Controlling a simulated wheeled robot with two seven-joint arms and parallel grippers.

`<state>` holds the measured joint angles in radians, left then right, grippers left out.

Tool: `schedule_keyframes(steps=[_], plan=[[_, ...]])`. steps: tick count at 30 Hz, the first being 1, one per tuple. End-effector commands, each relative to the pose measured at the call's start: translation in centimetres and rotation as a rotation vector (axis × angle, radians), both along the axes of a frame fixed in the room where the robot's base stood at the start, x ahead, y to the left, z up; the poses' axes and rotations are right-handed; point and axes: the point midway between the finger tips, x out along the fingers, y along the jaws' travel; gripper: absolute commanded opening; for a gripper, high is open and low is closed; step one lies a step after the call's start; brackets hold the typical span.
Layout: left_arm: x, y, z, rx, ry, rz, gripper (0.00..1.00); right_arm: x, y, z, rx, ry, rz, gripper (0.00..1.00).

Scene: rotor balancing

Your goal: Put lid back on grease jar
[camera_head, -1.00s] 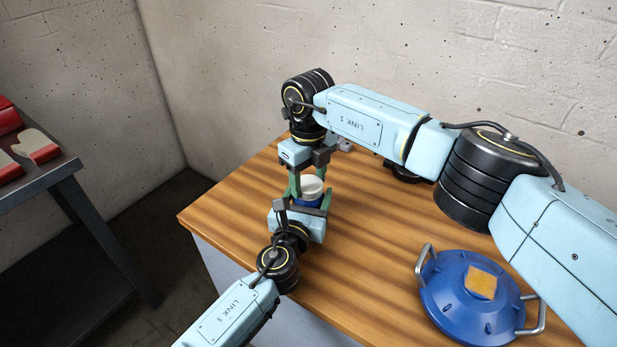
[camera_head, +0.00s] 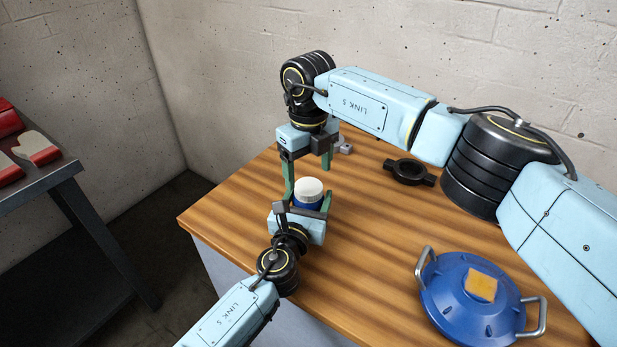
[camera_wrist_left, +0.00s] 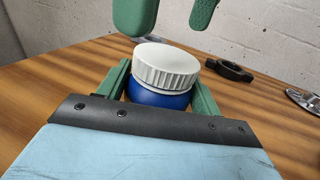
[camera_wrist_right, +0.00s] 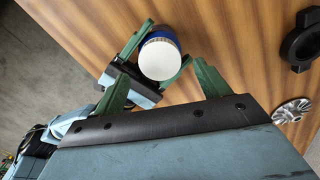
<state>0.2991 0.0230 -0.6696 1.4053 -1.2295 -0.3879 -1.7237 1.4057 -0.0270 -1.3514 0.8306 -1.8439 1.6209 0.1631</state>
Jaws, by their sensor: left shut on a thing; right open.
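The grease jar (camera_head: 306,202) is blue and stands on the wooden table between the fingers of my left gripper (camera_head: 308,206), which is shut on it. The jar also shows in the left wrist view (camera_wrist_left: 158,97). The white ribbed lid (camera_wrist_left: 167,66) sits on top of the jar and looks roughly level; whether it is fully seated I cannot tell. The lid shows from above in the right wrist view (camera_wrist_right: 159,60). My right gripper (camera_head: 307,188) is open and empty, its fingers pointing down just above the lid, apart from it.
A blue round housing with two handles and an orange patch (camera_head: 462,303) stands at the table's front right. A black ring with side lugs (camera_head: 409,171) lies farther back. A silver finned rotor (camera_wrist_right: 292,111) lies nearby. The table's left edge is close to the jar.

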Motion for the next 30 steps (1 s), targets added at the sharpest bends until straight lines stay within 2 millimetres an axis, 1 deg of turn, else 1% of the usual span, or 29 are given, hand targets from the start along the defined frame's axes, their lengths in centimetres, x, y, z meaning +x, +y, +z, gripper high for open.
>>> schedule_keyframes(steps=[1, 3, 9, 10, 12, 14, 18, 22, 25, 30], plan=[[0.0, 0.0, -0.1, 0.001, 0.002, 0.0, 0.01, 0.0, 0.0, 0.6, 0.001, -0.002, 0.001, 0.75], [0.0, 0.0, -0.1, 0.001, 0.002, 0.0, 0.01, 0.0, 0.0, 1.0, 0.001, -0.001, 0.001, 0.75], [0.0, 0.0, -0.1, 0.001, 0.001, 0.0, 0.01, 0.0, 0.0, 1.0, 0.0, 0.0, 0.001, 0.75], [0.0, 0.0, -0.1, 0.001, 0.001, 0.0, 0.01, 0.0, 0.0, 1.0, 0.0, 0.0, 0.001, 0.72], [0.0, 0.0, -0.1, 0.001, 0.001, 0.0, 0.01, 0.0, 0.0, 1.2, 0.0, 0.0, 0.012, 0.72], [0.0, 0.0, -0.1, 0.001, 0.001, 0.0, 0.01, 0.0, 0.1, 1.6, 0.001, 0.001, 0.045, 0.72], [0.0, 0.0, -0.1, 0.001, 0.001, 0.0, 0.01, 0.0, 0.1, 3.1, 0.001, 0.0, 0.179, 0.72], [0.0, 0.0, -0.1, 0.001, 0.001, 0.0, 0.01, 0.0, 0.1, 4.2, 0.001, 0.0, 0.28, 0.72], [0.0, 0.0, -0.1, 0.001, 0.001, 0.0, 0.01, 0.0, 0.0, 4.5, 0.0, 0.0, 0.312, 0.72], [0.0, 0.0, -0.1, 0.001, 0.001, 0.0, 0.01, 0.0, 0.0, 4.5, 0.0, 0.0, 0.315, 0.72]])
